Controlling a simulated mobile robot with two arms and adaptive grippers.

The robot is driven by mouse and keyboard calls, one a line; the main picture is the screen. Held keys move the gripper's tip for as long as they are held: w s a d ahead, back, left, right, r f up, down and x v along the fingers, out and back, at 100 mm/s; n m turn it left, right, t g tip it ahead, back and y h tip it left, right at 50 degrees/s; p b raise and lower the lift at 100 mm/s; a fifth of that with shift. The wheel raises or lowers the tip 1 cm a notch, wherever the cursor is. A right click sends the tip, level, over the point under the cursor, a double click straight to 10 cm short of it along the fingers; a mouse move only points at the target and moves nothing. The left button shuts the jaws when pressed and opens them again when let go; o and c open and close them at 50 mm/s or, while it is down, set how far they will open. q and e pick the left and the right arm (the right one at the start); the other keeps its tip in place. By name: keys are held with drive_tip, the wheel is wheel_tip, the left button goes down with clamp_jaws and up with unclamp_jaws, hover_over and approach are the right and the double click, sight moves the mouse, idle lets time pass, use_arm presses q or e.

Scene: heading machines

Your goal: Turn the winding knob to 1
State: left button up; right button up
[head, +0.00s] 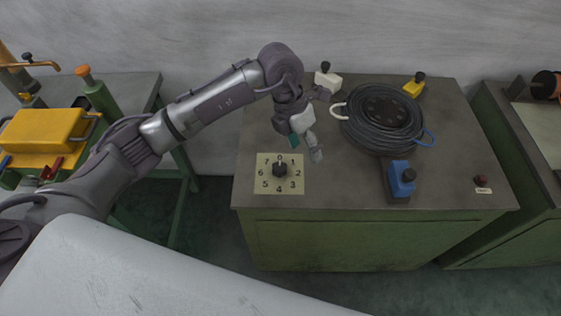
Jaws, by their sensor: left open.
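The winding knob (279,169) is a small black knob in the middle of a pale square dial plate (262,184) on the bench top. The plate carries black digits around the knob, with 0 at the top, 1 at the upper right and 2 at the right. Which digit the knob points to is too small to tell. My left gripper (305,153) is open and empty above the bench, just to the upper right of the knob and apart from it. My right gripper is not in view.
A dark cable coil (382,118) lies right of my gripper on the green bench (340,230). A yellow case (42,131) sits on the left table.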

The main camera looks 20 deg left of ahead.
sight(280, 166)
use_arm(q)
drive_tip(key=w+a+y, duration=0.2)
drive_tip(key=a+y, duration=0.1)
drive_tip(key=a, duration=0.4)
drive_tip(key=shift+n, duration=0.4)
drive_tip(key=f+p, duration=0.1)
drive_tip(key=f, duration=0.3)
drive_tip(key=f+p, duration=0.1)
drive_tip(key=f, duration=0.3)
drive_tip(key=f+p, duration=0.1)
drive_tip(key=f, duration=0.3)
drive_tip(key=shift+s+d+f+p, duration=0.1)
drive_tip(key=shift+d+f+p, duration=0.15)
drive_tip(key=shift+f+p, duration=0.1)
